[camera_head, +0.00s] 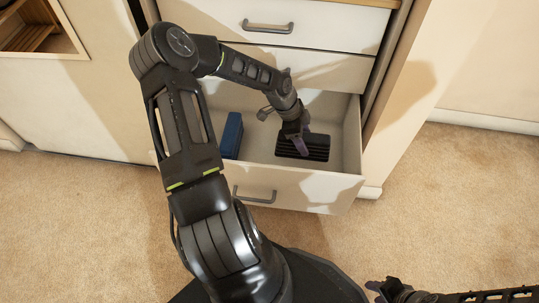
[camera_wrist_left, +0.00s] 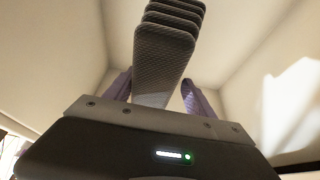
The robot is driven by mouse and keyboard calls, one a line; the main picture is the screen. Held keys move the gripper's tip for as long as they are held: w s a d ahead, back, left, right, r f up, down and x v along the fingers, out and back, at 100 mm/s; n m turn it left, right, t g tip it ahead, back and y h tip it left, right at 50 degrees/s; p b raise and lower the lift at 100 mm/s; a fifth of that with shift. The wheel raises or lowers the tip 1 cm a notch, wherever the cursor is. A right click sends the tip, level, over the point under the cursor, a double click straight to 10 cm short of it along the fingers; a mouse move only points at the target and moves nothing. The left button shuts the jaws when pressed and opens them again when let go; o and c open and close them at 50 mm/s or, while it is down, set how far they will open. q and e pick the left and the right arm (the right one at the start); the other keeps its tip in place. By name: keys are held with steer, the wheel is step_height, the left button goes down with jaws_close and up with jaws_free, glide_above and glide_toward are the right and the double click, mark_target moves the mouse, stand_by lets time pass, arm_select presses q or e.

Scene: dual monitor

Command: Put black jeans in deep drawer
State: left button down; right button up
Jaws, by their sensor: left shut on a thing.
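The black jeans (camera_head: 318,149), a dark folded stack with ridged layers, are inside the open deep drawer (camera_head: 338,182), in its right half. My left gripper (camera_head: 300,143) reaches down into the drawer and is shut on the jeans. In the left wrist view the folded jeans (camera_wrist_left: 165,60) stand out between the two purple fingers of my left gripper (camera_wrist_left: 157,90), with pale drawer walls around. Whether the jeans touch the drawer floor is hard to tell. My right gripper (camera_head: 384,290) is at the bottom right of the head view, away from the drawer; its jaws are unclear.
A blue folded item (camera_head: 232,136) stands in the drawer's left part. Closed upper drawers (camera_head: 320,24) are above the open one. A cabinet side panel (camera_head: 400,100) rises to the right. The carpet (camera_head: 440,200) in front and to the right is clear.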

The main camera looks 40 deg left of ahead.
arm_select(q)
steer(key=shift+f+b, duration=1.3)
steer(key=shift+f, duration=1.75)
steer(key=shift+f+b, duration=0.75)
steer(key=shift+f, duration=1.15)
steer(key=shift+f, duration=0.15)
steer(key=shift+c, duration=1.6)
jaws_free()
